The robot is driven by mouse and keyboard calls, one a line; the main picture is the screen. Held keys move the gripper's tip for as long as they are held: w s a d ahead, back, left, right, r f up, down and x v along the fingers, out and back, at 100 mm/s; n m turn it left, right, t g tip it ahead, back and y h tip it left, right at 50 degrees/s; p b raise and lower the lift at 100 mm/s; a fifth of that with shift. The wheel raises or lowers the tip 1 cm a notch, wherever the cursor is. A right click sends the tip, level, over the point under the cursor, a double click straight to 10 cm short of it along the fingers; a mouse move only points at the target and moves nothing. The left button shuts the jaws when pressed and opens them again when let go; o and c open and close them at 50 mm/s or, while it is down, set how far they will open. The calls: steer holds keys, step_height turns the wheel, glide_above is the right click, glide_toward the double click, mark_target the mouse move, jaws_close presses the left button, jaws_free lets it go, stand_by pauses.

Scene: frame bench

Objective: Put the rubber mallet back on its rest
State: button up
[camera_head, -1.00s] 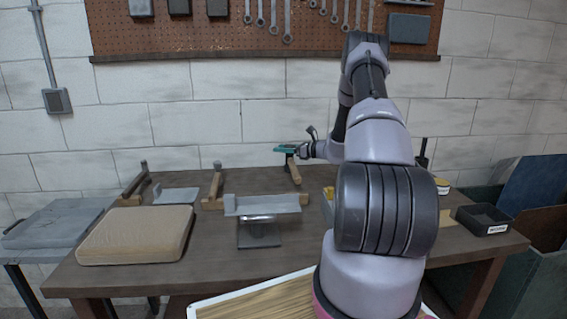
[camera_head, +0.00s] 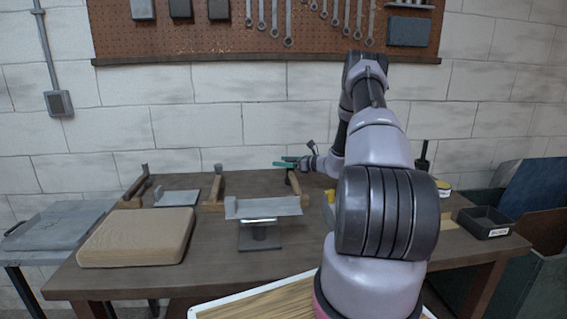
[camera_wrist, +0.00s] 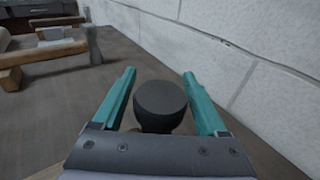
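The rubber mallet's dark round head (camera_wrist: 160,103) shows between my fingers in the wrist view, with a narrow gap on each side. Its handle is mostly hidden there behind the gripper body. The fingers also show in the wrist view (camera_wrist: 162,84), spread on either side of the head. In the head view the mallet is small and partly hidden under the fingers. I cannot tell for sure which fixture is the mallet's rest.
A grey metal cradle (camera_head: 262,207) stands at the bench's middle. Wooden pieces with metal posts (camera_head: 216,188) stand behind it. The wall (camera_wrist: 215,45) is close behind my gripper.

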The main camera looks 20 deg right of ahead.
steer(key=shift+r, duration=0.1)
steer(key=shift+s+d, duration=0.25)
steer(key=v, duration=1.1)
steer(key=s+a+r+n+g, duration=0.5)
steer(key=s+a+r+n, duration=0.15)
steer(key=a+r, duration=0.4)
steer(key=s+a+r+n+g, duration=0.4)
steer(key=s+a+r+n, duration=0.25)
steer(key=a+r, duration=0.4)
steer(key=s+a+r+n+t+h, duration=0.1)
steer(key=s+r+n+h, duration=0.3)
steer(key=s, duration=0.7)
steer(key=s+a+r+n+t+h, duration=0.2)
steer(key=s+r+n, duration=0.4)
steer(key=s, duration=0.5)
steer(key=shift+a+r+n+h, duration=0.4)
steer(key=shift+n+h, duration=0.3)
steer(key=shift+h, duration=0.4)
